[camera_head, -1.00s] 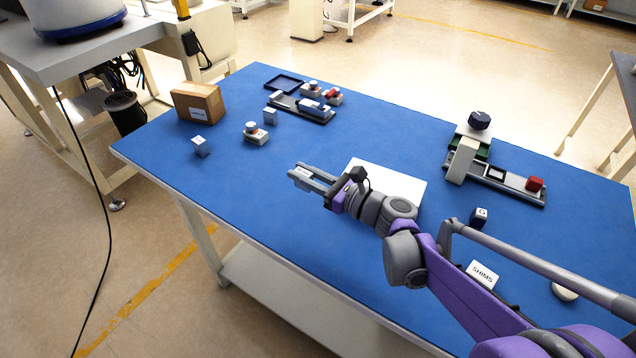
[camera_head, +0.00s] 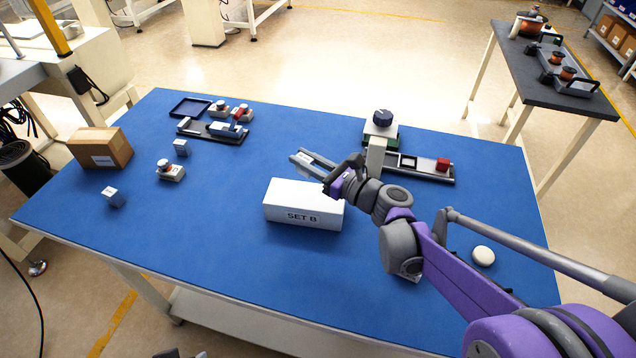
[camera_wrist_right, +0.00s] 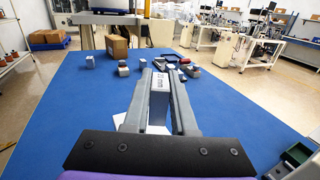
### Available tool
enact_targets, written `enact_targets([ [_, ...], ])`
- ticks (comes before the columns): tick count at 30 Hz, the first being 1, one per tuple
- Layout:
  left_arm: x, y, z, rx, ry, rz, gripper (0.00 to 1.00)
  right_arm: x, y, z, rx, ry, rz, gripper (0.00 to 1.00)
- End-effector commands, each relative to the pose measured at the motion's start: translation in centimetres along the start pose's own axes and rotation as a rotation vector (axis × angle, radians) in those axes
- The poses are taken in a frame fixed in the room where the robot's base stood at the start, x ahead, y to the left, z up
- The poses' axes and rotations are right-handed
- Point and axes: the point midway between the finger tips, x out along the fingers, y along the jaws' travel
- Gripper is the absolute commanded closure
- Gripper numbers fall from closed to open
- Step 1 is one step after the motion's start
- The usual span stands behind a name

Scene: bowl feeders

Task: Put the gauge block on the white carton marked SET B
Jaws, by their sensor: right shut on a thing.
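The white carton marked SET B (camera_head: 303,216) stands on the blue table, near its middle. My right gripper (camera_head: 303,159) is shut on a grey block, which I take as the gauge block; the block (camera_wrist_right: 159,92) shows between the fingers in the right wrist view, with small print on its top. In the head view the gripper is raised and appears over the carton's far side, fingers pointing left. A pale corner, probably the carton, shows below the fingers in the wrist view. The exact gap between block and carton cannot be told. My left gripper is not in view.
A brown box (camera_head: 101,149), a small grey-blue cube (camera_head: 114,197) and a grey fixture (camera_head: 171,171) stand at the left. A dark tray (camera_head: 190,107) and parts lie behind. A fixture with a dark knob (camera_head: 383,118) stands behind right. A white round object (camera_head: 484,256) lies right.

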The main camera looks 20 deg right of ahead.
Motion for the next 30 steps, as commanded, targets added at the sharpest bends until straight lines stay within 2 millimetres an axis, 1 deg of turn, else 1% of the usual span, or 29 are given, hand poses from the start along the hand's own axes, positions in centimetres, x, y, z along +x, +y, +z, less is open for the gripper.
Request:
enact_targets([
  [1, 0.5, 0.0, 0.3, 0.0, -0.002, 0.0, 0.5, 0.0, 0.0, -1.4, 0.001, 0.001, 0.0, 1.0],
  [3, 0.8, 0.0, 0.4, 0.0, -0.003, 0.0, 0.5, 0.0, 0.0, -2.6, 0.001, 0.0, 0.0, 1.0],
  [11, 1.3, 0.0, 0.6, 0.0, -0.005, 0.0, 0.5, 0.0, 0.0, -4.7, 0.0, 0.0, 0.0, 1.0],
  [16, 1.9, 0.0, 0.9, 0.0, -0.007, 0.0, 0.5, 0.0, 0.0, -7.2, 0.001, 0.0, 0.0, 1.0],
  [18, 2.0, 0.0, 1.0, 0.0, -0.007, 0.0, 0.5, 0.0, 0.0, -7.5, 0.001, 0.0, 0.0, 1.0],
  [24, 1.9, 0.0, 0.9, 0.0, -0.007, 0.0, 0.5, 0.0, 0.0, -7.4, 0.0, 0.0, 0.0, 1.0],
  [28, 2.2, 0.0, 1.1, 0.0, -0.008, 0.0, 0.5, 0.0, 0.0, -7.8, 0.001, 0.0, 0.0, 1.0],
  [29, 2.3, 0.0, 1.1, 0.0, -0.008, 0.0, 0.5, 0.0, 0.0, -7.8, 0.0, 0.0, 0.0, 0.74],
  [30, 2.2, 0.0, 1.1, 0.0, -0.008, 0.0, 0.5, 0.0, 0.0, -7.8, 0.0, 0.0, 0.0, 0.67],
])
